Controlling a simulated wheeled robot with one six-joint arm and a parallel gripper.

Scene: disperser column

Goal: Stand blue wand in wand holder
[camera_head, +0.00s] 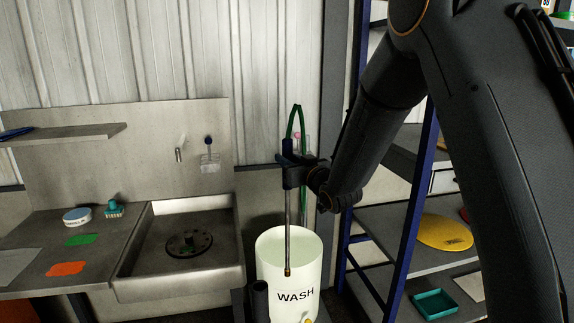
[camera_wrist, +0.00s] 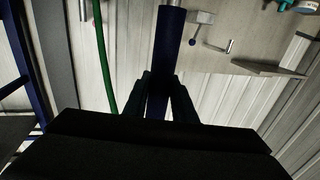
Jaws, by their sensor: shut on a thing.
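The blue wand has a blue handle (camera_head: 288,150) and a long thin metal tube (camera_head: 288,225) hanging upright below it. My gripper (camera_head: 290,172) is shut on the handle, which also shows between the fingers in the wrist view (camera_wrist: 169,38). A green hose (camera_head: 300,118) loops from the handle's top and runs down behind; the wrist view shows it too (camera_wrist: 105,62). The wand's brass-coloured tip overlaps the white bucket in the picture, to the right of and above a dark upright tube (camera_head: 260,302) that looks like the wand holder. The tip's depth is unclear.
The white WASH bucket (camera_head: 300,297) stands beside the dark tube. A steel sink (camera_head: 185,275) and counter with a brush (camera_head: 114,210) and coloured cloths lie left. A blue-framed shelf (camera_head: 412,210) with a yellow oval item (camera_head: 443,232) is right, behind my arm.

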